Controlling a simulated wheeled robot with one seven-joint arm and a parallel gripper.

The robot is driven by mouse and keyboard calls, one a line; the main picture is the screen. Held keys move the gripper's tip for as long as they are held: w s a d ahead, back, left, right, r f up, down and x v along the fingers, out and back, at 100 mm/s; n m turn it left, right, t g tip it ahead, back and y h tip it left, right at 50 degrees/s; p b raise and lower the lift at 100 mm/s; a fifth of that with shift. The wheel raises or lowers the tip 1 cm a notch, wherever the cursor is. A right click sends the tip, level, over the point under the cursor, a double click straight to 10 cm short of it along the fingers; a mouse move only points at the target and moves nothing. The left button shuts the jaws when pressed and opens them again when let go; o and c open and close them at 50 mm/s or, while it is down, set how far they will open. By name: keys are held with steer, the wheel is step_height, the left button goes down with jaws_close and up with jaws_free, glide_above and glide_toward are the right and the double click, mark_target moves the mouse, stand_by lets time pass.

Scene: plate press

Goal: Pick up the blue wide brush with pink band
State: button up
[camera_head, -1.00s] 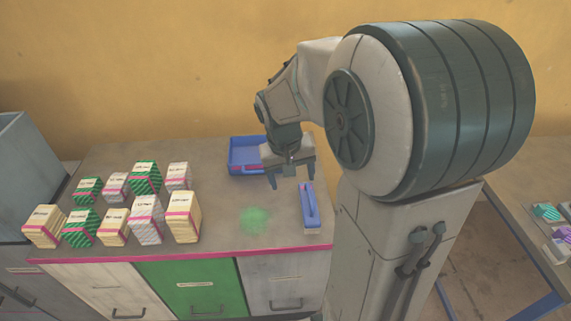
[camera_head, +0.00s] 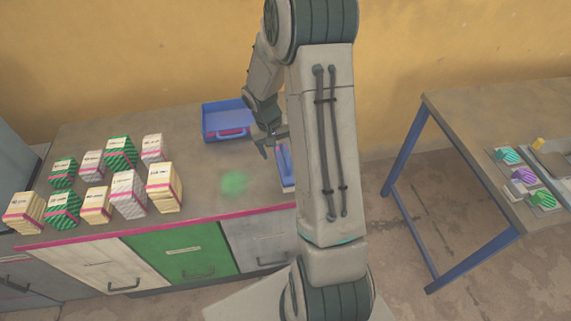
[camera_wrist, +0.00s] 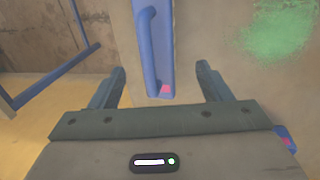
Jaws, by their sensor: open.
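The blue wide brush (camera_head: 285,163) lies near the right end of the counter (camera_head: 195,160), partly hidden behind my arm in the head view. In the wrist view, the brush (camera_wrist: 157,45) shows its raised blue handle and a small pink patch at its near end. My gripper (camera_head: 273,145) is open and empty, at the brush's far end in the head view. In the wrist view my gripper (camera_wrist: 161,72) has its fingers on either side of the brush's near end, apart from it. I cannot tell the height between them.
A green powder patch (camera_head: 234,184) is left of the brush. Several striped boxes (camera_head: 128,190) fill the counter's left. A separate table (camera_head: 455,125) stands at right, with open floor between.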

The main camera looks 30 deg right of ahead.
steer(key=shift+s+d+f+p, duration=0.15)
steer(key=shift+d+f+p, duration=0.1)
steer(key=shift+f, duration=0.65)
steer(key=shift+s+d+f+p, duration=0.1)
steer(key=shift+d+f+p, duration=0.15)
steer(key=shift+f, duration=0.7)
steer(key=shift+s+d+f+p, duration=0.15)
steer(key=shift+d+f+p, duration=0.1)
steer(key=shift+f, duration=0.65)
steer(key=c, duration=1.1)
